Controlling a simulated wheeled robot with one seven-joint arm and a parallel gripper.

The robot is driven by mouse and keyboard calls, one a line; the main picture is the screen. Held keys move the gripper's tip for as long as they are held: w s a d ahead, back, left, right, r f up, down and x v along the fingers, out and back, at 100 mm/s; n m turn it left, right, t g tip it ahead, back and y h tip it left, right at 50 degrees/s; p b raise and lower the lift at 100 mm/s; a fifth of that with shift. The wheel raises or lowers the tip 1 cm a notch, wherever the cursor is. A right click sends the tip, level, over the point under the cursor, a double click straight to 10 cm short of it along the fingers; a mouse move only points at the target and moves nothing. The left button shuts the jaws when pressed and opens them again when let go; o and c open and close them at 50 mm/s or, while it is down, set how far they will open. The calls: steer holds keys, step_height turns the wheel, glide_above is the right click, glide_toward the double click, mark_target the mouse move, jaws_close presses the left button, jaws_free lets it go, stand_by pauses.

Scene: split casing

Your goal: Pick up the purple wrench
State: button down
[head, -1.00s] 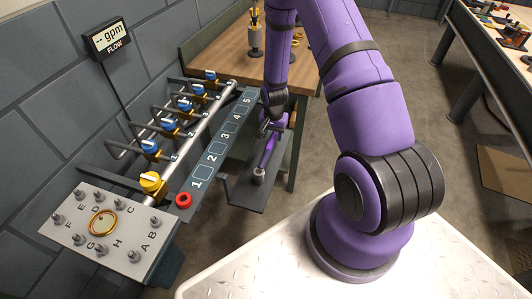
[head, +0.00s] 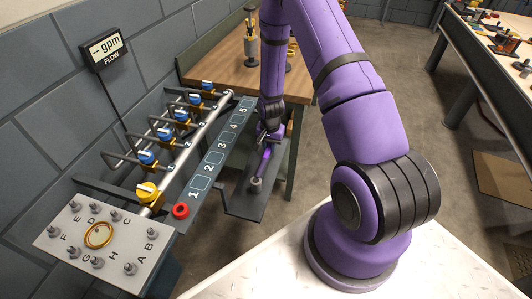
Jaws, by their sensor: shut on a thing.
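The purple wrench (head: 263,162) is at the dark side shelf right of the numbered strip. Its lower end is by a small grey round piece (head: 256,182) on that shelf. My gripper (head: 268,139) points down and is shut on the upper part of the wrench. The fingers are small and partly hidden by my arm. I cannot tell whether the wrench is clear of the shelf.
A numbered strip (head: 222,143), a pipe with several blue and yellow valves (head: 180,118) and a lettered plate with studs and a gold ring (head: 98,234) lie left. A red button (head: 181,211) is near. A wooden table (head: 222,60) stands behind.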

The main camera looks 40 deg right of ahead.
steer(key=shift+r, duration=0.15)
steer(key=shift+r, duration=1.55)
steer(key=r, duration=0.2)
glide_above(255, 182)
steer(key=s+d, duration=0.2)
steer(key=d, duration=0.3)
steer(key=shift+s+a+f, duration=0.2)
steer(key=shift+a, duration=0.05)
steer(key=c, duration=1.7)
jaws_free()
steer(key=shift+w, duration=0.1)
jaws_close()
